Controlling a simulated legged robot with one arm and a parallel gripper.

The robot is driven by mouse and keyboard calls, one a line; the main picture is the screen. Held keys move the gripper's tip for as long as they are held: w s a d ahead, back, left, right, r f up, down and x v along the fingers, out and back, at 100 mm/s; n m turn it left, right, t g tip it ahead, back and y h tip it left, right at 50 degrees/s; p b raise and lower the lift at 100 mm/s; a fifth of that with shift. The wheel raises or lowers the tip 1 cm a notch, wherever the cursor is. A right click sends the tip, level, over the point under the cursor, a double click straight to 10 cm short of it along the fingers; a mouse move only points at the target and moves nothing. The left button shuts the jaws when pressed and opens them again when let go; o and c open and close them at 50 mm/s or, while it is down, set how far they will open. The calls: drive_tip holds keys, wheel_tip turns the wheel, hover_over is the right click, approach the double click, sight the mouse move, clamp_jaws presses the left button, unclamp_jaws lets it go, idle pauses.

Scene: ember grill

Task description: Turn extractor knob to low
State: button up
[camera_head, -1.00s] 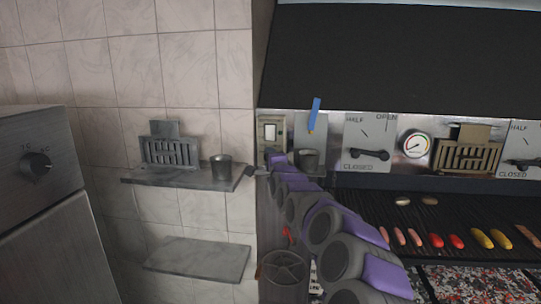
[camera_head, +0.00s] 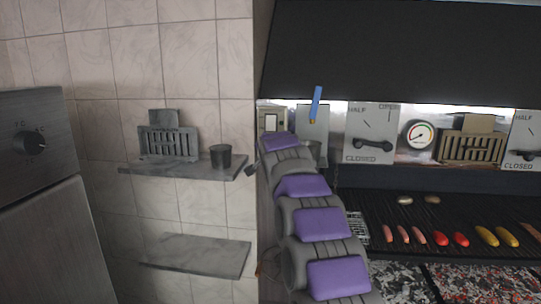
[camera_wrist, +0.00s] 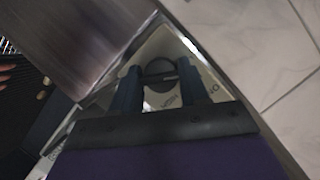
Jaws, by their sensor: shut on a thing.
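The extractor knob (camera_wrist: 160,70) is a dark round knob with a bar across it, on a pale plate (camera_wrist: 152,42) with partly hidden lettering in the wrist view. My gripper (camera_wrist: 161,82) has one finger on each side of the knob and is shut on it. The lettering is too dim and covered to read the setting surely. In the head view my purple and grey arm reaches up to the wall corner and hides the knob and gripper.
A shelf (camera_head: 135,171) with a dark cup (camera_head: 221,157) and a slotted holder (camera_head: 168,140) is left of my arm. A blue-handled tool (camera_head: 316,103) stands just right of it. Food lies on the grill (camera_head: 370,205) at the right.

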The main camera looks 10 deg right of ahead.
drive_tip(key=n+h, duration=0.1)
drive_tip(key=n, duration=0.1)
drive_tip(key=n+g+h+p, duration=0.1)
drive_tip(key=n+h, duration=0.1)
drive_tip(key=shift+a+f+n+g, duration=0.1)
drive_tip(key=shift+f+n+g, duration=0.1)
drive_tip(key=shift+n+g, duration=0.15)
drive_tip(key=shift+r, duration=0.1)
idle(0.6)
drive_tip(key=o, duration=1.1)
drive_tip(key=shift+w+a, duration=0.1)
drive_tip(key=shift+w, duration=0.1)
drive_tip(key=shift+c, duration=0.2)
drive_tip(key=shift+s, duration=0.15)
drive_tip(key=shift+r, duration=0.1)
drive_tip(key=b+v, duration=0.2)
drive_tip(key=v, duration=1.5)
drive_tip(key=shift+a, duration=0.3)
drive_tip(key=shift+s, duration=0.1)
